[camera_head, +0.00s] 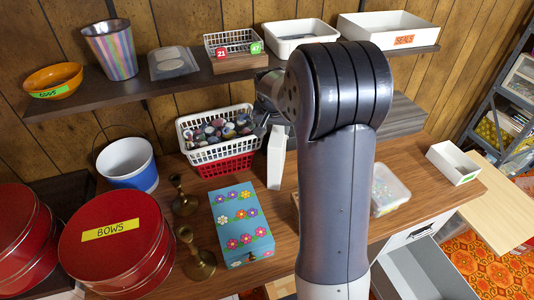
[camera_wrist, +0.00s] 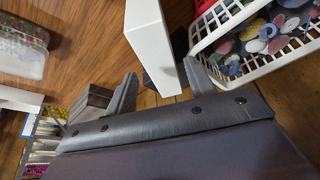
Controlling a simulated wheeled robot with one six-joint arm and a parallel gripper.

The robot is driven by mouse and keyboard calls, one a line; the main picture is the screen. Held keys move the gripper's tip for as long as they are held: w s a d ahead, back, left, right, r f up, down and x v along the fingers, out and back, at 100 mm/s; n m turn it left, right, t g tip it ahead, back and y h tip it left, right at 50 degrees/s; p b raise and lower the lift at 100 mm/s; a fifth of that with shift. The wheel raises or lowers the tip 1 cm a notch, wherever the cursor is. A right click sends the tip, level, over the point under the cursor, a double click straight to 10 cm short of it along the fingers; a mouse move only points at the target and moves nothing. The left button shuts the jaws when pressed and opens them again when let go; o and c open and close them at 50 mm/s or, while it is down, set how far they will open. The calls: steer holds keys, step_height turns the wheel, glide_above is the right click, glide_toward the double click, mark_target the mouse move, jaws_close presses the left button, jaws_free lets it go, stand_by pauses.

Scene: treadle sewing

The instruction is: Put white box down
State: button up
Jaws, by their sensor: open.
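A narrow white box (camera_head: 276,158) stands on the wooden table, right of the flowered blue box. In the wrist view the white box (camera_wrist: 146,42) lies between the two fingers of my gripper (camera_wrist: 160,88). The fingers are spread, with a visible gap on the box's left side; whether the right finger touches it I cannot tell. In the head view my arm hides most of the gripper. Another small white box (camera_head: 453,163) with a green label sits at the table's right end, away from the gripper.
A white basket of spools (camera_head: 205,151) on a red basket stands close left of the gripper. The blue flowered box (camera_head: 240,222), brass candlesticks (camera_head: 184,203) and a clear tub (camera_head: 388,190) are nearby. The shelf (camera_head: 180,92) with bins runs above the table.

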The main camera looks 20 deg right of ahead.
steer(key=shift+p+x, duration=1.15)
steer(key=shift+x, duration=4)
steer(key=shift+s+d, duration=0.1)
steer(key=shift+d, duration=0.1)
jaws_close()
